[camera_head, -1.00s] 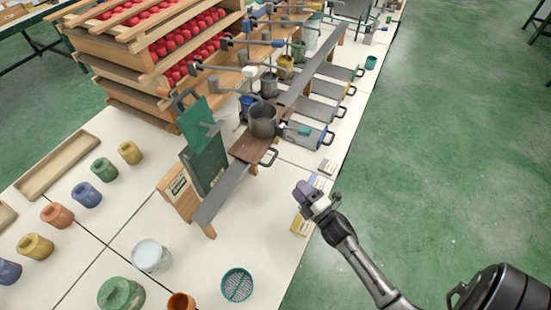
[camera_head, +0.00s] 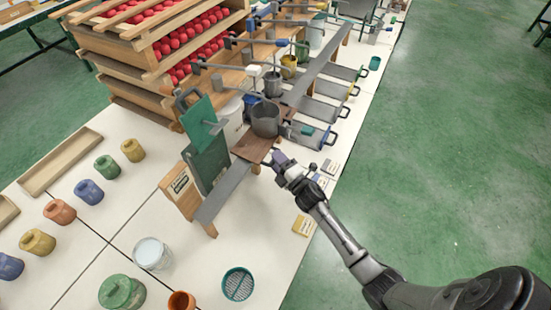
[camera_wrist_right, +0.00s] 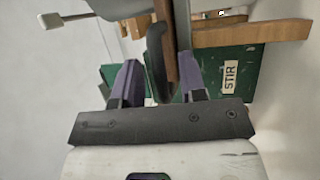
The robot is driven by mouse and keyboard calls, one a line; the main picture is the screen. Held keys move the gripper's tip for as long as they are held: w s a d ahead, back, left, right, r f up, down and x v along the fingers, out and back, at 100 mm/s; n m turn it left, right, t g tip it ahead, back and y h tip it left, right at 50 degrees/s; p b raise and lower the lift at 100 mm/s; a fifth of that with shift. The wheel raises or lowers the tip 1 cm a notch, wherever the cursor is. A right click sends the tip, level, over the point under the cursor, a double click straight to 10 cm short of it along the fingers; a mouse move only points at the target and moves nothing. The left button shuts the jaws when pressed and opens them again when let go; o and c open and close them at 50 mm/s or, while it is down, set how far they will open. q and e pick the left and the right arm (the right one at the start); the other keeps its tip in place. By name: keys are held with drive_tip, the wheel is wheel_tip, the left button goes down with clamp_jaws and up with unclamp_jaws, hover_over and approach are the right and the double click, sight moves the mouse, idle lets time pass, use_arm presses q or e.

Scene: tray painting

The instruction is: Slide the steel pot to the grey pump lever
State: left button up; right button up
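The steel pot (camera_head: 265,121) stands upright on a brown wooden board (camera_head: 252,149) on the narrow grey rail (camera_head: 222,192). My right gripper (camera_head: 272,157) is at the board's near side, close to the pot. In the right wrist view its purple fingers (camera_wrist_right: 157,75) are apart, with a dark curved handle (camera_wrist_right: 155,55) between them; there is a gap on both sides of it. Several pump levers line the rail behind the pot, one with a pale end (camera_head: 253,71); I cannot tell for sure which is the grey one. My left gripper is not in view.
A green board (camera_head: 210,162) stands left of the rail; a green panel marked STIR (camera_wrist_right: 230,75) shows in the wrist view. Grey trays with black handles (camera_head: 318,110) line the rail's right side. Jars (camera_head: 122,291) stand at the near left. The floor at right is clear.

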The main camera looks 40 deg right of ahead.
drive_tip(key=shift+w, duration=0.45)
drive_tip(key=shift+c, duration=0.3)
clamp_jaws()
